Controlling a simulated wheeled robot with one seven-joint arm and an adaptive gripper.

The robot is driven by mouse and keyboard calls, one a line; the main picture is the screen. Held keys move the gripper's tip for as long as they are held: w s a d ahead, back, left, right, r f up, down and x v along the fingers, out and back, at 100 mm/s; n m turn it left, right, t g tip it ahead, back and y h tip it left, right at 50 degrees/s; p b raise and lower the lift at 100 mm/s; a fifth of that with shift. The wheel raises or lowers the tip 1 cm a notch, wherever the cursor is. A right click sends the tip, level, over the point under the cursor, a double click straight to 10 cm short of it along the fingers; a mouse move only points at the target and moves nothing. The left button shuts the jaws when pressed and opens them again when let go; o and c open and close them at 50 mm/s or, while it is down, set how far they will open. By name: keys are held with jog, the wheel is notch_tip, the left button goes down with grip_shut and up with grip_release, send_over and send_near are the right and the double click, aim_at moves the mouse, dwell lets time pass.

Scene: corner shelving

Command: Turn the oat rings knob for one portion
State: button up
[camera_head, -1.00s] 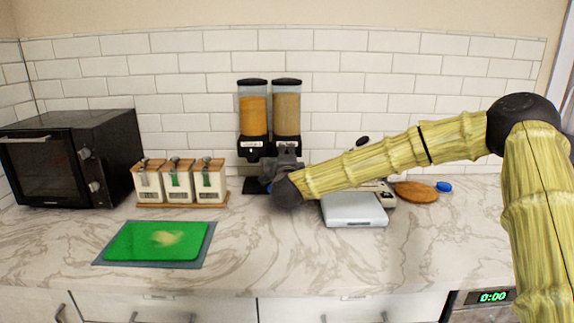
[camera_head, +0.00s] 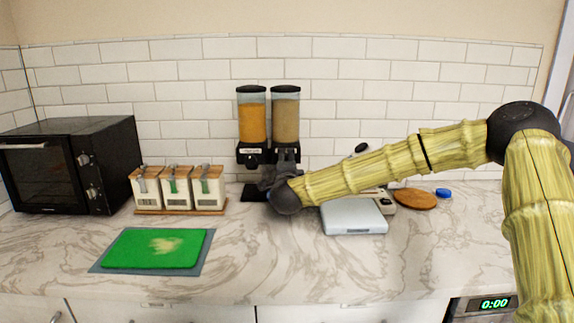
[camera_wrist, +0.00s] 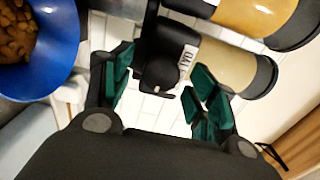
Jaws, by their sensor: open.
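The twin cereal dispenser stands against the tiled wall, with an orange-filled hopper (camera_head: 252,120) on the left and a beige-filled hopper (camera_head: 286,118) on the right. In the wrist view, a label partly reading "OAT" (camera_wrist: 185,62) sits on the black body below the beige hopper (camera_wrist: 232,68). The dark round knob (camera_wrist: 160,76) is beside that label. My gripper (camera_wrist: 158,92) is open, with green-padded fingers on either side of the knob; contact cannot be told. In the head view my gripper (camera_head: 277,177) is in front of the right dispenser's lower part.
A blue bowl (camera_wrist: 40,50) with brown pieces is at the wrist view's upper left. A grey scale (camera_head: 354,216) lies right of my gripper. Several canisters (camera_head: 178,186), a black oven (camera_head: 70,165) and a green board (camera_head: 155,248) are on the left. The front counter middle is clear.

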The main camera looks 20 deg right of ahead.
jog(key=v, duration=1.2)
